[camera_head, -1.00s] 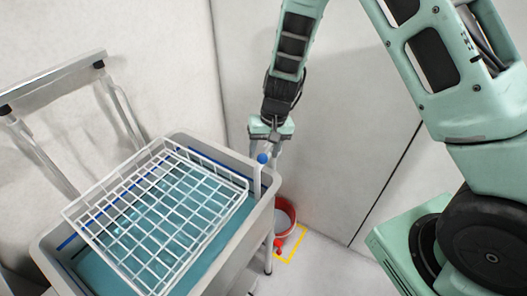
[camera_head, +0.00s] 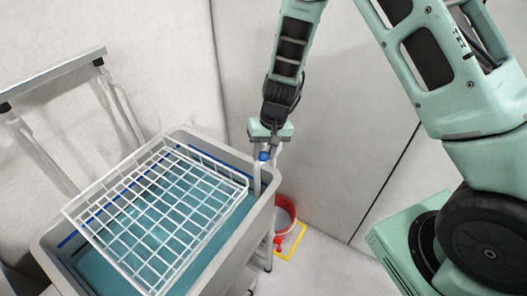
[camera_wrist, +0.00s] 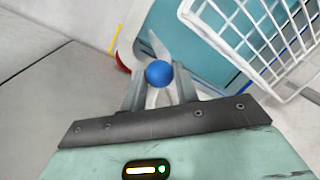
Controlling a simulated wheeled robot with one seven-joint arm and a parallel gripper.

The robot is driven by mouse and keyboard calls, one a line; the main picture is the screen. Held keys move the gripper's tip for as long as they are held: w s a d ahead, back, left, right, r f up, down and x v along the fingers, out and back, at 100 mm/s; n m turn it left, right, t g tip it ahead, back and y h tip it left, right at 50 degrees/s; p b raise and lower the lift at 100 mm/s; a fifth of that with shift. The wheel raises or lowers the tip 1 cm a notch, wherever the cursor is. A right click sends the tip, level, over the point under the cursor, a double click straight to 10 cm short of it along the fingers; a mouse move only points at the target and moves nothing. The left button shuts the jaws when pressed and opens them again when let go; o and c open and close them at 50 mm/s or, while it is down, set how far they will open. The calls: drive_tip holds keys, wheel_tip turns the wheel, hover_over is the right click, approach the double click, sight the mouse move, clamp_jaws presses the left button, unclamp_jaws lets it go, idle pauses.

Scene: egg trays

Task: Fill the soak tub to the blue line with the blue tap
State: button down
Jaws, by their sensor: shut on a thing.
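The soak tub (camera_head: 228,257) is a grey basin holding teal water (camera_head: 95,268), with a blue line (camera_head: 68,240) on its inner wall. The water surface lies close below the line; the exact gap is hard to judge. The blue tap (camera_head: 264,156) stands at the tub's right corner, and its round blue knob (camera_wrist: 159,74) shows in the wrist view. My gripper (camera_wrist: 159,88) is shut on the tap, with a finger on each side below the knob. Any stream from the spout cannot be made out.
A white wire basket (camera_head: 150,215) sits over the tub. A red bucket (camera_head: 286,212) stands on the floor near a yellow floor marking (camera_head: 292,250), right of the tub. A metal rail frame (camera_head: 55,80) rises at the left. Walls close in behind the tap.

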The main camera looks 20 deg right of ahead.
drive_tip(key=d+n+g+h+b, duration=0.1)
drive_tip(key=d+n+b, duration=0.3)
drive_tip(key=d+n, duration=0.6)
drive_tip(key=shift+d+n+g, duration=0.4)
drive_tip(key=shift+n+g, duration=0.3)
drive_tip(key=shift+n, duration=2.1)
drive_tip(key=shift+s, duration=0.1)
drive_tip(key=c, duration=1.1)
unclamp_jaws()
drive_tip(key=shift+o, duration=0.2)
drive_tip(key=shift+r, duration=0.1)
drive_tip(key=b+v, duration=0.3)
drive_tip(key=v, duration=1.4)
drive_tip(key=shift+a+r+b, duration=0.2)
drive_tip(key=shift+a+b, duration=0.1)
